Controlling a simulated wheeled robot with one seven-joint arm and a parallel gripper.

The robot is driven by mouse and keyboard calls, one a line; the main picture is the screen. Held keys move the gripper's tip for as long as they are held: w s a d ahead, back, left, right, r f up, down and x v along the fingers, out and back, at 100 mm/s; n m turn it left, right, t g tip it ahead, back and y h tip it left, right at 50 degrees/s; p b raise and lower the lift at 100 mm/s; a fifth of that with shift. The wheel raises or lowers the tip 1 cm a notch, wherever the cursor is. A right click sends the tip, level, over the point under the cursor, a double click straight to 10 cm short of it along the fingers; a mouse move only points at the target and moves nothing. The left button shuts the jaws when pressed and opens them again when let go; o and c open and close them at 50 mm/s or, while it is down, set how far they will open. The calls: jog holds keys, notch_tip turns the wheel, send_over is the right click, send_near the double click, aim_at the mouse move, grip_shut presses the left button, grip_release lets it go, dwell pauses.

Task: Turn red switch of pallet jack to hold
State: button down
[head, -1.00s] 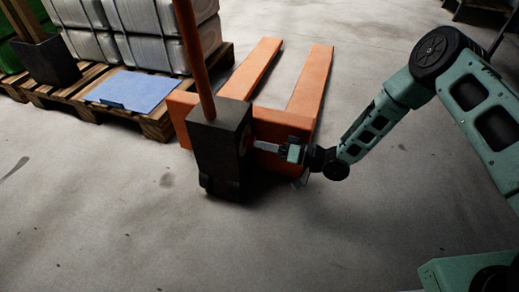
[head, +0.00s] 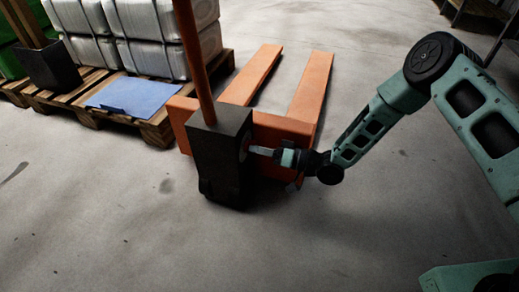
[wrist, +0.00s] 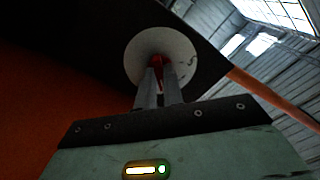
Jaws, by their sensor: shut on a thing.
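The pallet jack is orange, with two forks (head: 309,85), a dark upright housing (head: 222,160) and an orange handle bar (head: 196,65). The red switch (wrist: 158,62) sits on a pale round dial (wrist: 140,50) on the housing's side in the wrist view. My gripper (wrist: 159,72) has its two fingers on either side of the red switch and is shut on it. In the head view my gripper (head: 254,150) reaches the housing's right side. The switch is mostly hidden by the fingers, and the dial's marks are too dim to read.
A wooden pallet (head: 150,125) with white containers (head: 160,58) and a blue sheet (head: 131,94) stands at the left. A dark planter-like box (head: 48,66) stands there too. The concrete floor (head: 330,240) in front is clear.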

jog(key=shift+n+p, duration=1.9)
jog(key=shift+n, duration=2.3)
jog(key=shift+d+f, duration=0.1)
jog(key=c, duration=1.5)
grip_release()
jog(key=p+v, duration=0.6)
jog(key=v, duration=1.1)
jog(key=shift+d+p, duration=0.15)
jog(key=shift+p, duration=0.15)
